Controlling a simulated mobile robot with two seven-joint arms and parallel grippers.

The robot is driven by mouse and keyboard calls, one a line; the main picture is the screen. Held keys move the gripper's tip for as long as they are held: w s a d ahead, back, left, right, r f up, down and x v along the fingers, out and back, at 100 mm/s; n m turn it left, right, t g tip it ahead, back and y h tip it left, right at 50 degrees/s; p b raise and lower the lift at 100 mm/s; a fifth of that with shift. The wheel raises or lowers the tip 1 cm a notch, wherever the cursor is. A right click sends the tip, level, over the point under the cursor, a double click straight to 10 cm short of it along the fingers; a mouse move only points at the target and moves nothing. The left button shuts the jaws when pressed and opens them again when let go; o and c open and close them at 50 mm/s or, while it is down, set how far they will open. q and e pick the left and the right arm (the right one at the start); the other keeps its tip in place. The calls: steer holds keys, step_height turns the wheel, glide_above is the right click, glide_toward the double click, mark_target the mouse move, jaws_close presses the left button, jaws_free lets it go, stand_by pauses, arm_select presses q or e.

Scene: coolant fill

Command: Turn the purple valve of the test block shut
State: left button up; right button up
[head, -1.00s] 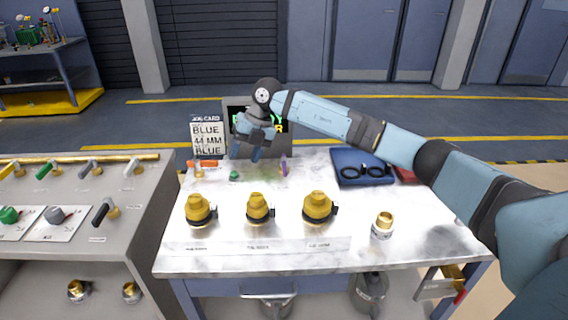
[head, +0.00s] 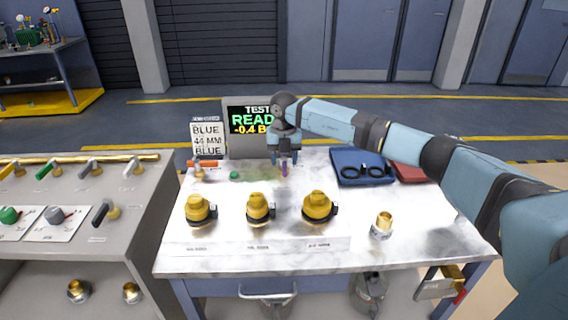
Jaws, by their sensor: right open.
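The purple valve (head: 285,168) is a small upright purple handle at the back of the white table, in front of the screen. My right gripper (head: 284,160) points down right at the purple valve, with its blue fingers apart on either side of the handle's upper part. I cannot tell whether the fingers touch it. The test block itself is hard to make out; an orange-red valve handle (head: 204,163) and a green knob (head: 234,175) stand to the left along the same back edge. My left gripper is out of view.
A screen (head: 250,118) reading "TEST READ..." and "-0.4 B" stands behind. A job card (head: 207,138) is beside it. Three yellow-capped fittings (head: 258,208) and a brass-topped fitting (head: 383,225) stand in front. A blue tray (head: 350,154) with black rings lies right.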

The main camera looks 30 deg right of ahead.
steer(key=shift+f, duration=1.05)
steer(key=c, duration=0.9)
steer(key=shift+o, duration=0.2)
